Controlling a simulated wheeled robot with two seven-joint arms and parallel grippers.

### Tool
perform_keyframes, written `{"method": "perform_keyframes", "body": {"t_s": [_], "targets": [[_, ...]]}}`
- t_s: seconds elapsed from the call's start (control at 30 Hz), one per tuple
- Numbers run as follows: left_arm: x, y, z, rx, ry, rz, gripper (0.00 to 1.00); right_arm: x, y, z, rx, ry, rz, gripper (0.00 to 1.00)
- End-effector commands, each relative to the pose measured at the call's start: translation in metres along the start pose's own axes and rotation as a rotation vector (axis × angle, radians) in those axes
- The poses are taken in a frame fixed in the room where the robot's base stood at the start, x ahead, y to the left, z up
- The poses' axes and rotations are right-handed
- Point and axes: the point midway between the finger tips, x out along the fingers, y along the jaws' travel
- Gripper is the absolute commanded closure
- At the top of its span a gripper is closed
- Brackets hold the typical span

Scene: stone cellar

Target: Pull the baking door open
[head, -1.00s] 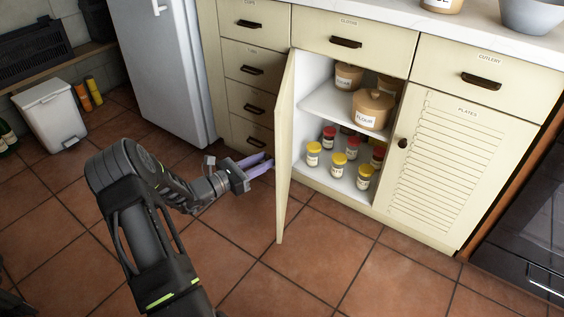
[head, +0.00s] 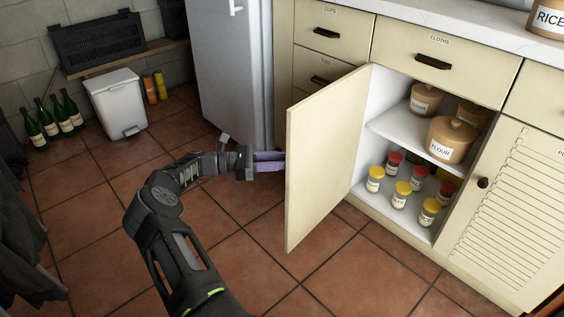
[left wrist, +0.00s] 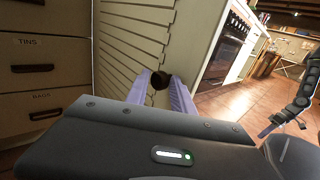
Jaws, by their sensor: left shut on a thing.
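The cream baking door (head: 325,150) stands swung out from the lower cabinet, its plain inner face showing in the head view. Its slatted outer face (left wrist: 130,45) shows in the left wrist view, with a dark round knob (left wrist: 159,79) on it. My left gripper (head: 270,161) is at the outer side of the door, and its lilac fingers are shut on the knob, one on each side. The knob is hidden behind the door in the head view.
The open cabinet holds a flour canister (head: 450,140) and other canisters above several small jars (head: 402,194). A fridge (head: 232,70), a white bin (head: 117,103) and green bottles (head: 58,115) stand to the left. Tiled floor (head: 120,195) is clear beside the door.

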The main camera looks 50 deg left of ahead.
Motion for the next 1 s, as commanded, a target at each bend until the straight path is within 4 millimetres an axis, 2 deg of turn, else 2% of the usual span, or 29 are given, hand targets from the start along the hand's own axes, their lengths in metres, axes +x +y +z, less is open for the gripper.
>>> {"method": "perform_keyframes", "body": {"t_s": [0.03, 0.2, 0.23, 0.47, 1.0], "targets": [[0.0124, 0.009, 0.0075, 0.01, -0.013, 0.02, 1.0, 0.0, 0.0, 0.0, 0.0, 0.0, 0.0, 1.0], [0.0126, 0.0088, 0.0077, 0.012, -0.012, 0.019, 1.0, -0.0001, 0.0, 0.0001, 0.0, 0.0, 0.0, 1.0], [0.0126, 0.0088, 0.0077, 0.012, -0.012, 0.019, 0.7, -0.0001, 0.0, 0.0001, 0.0, 0.0, 0.0, 1.0], [0.0124, 0.0089, 0.0082, 0.013, -0.012, 0.019, 0.52, -0.0003, 0.0, 0.0001, 0.0, 0.0, 0.0, 1.0], [0.0122, 0.0091, 0.0092, 0.014, -0.011, 0.02, 0.52, -0.0007, -0.0002, 0.0002, 0.0, 0.0, 0.0, 1.0]]}}
